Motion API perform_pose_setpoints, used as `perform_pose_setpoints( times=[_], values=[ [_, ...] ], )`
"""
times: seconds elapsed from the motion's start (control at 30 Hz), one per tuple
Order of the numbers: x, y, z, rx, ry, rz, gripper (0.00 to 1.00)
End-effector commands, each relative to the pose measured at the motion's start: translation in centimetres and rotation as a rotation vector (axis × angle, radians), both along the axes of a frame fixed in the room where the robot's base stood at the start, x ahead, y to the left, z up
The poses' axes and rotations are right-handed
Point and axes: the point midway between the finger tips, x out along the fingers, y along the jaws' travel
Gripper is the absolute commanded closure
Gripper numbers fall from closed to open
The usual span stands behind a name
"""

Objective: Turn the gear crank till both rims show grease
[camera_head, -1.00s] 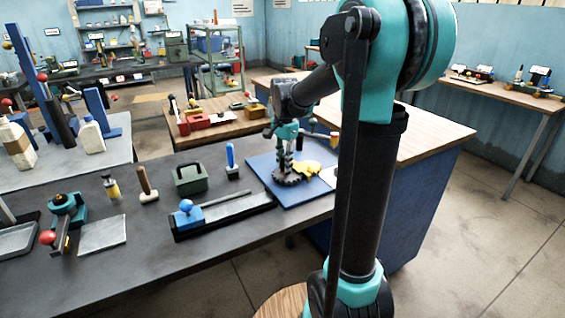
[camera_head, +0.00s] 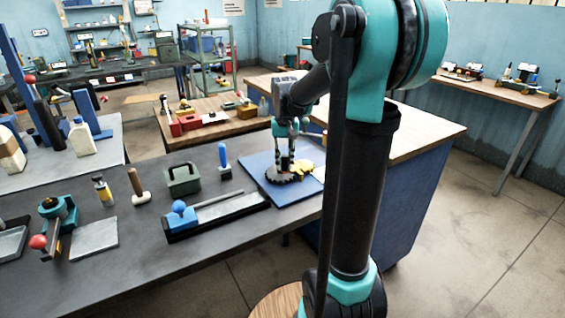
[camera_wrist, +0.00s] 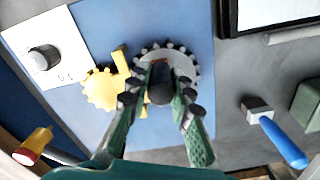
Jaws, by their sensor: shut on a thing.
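A dark grey toothed gear (camera_wrist: 184,57) and a yellow gear (camera_wrist: 101,90) lie side by side on a blue board (camera_wrist: 205,30). In the head view the dark gear (camera_head: 279,176) and yellow gear (camera_head: 306,171) show on the board (camera_head: 262,162) at the bench's right end. My gripper (camera_wrist: 161,97) is shut on the dark, round-topped crank handle (camera_wrist: 160,91) over the dark gear. In the head view my gripper (camera_head: 285,164) points down. The fingers hide part of the dark gear. I cannot make out grease on either rim.
A white plate with a dark knob (camera_wrist: 44,58) is beside the yellow gear. A wooden-topped blue cabinet (camera_head: 425,137) stands to the right.

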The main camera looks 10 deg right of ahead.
Motion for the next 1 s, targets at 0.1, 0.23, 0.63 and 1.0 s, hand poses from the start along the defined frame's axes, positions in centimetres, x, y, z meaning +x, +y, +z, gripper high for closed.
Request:
perform_pose_setpoints(
  times=[0.1,0.23,0.63,1.0],
  values=[
    [0.2,-0.3,0.0,0.000,-0.001,0.109,1.00],
    [0.4,-0.6,0.0,0.000,-0.001,0.232,1.00],
    [1.1,-1.4,0.0,0.000,-0.001,0.614,1.00],
    [2.0,-1.8,0.0,-0.001,-0.001,0.964,1.00]
  ],
)
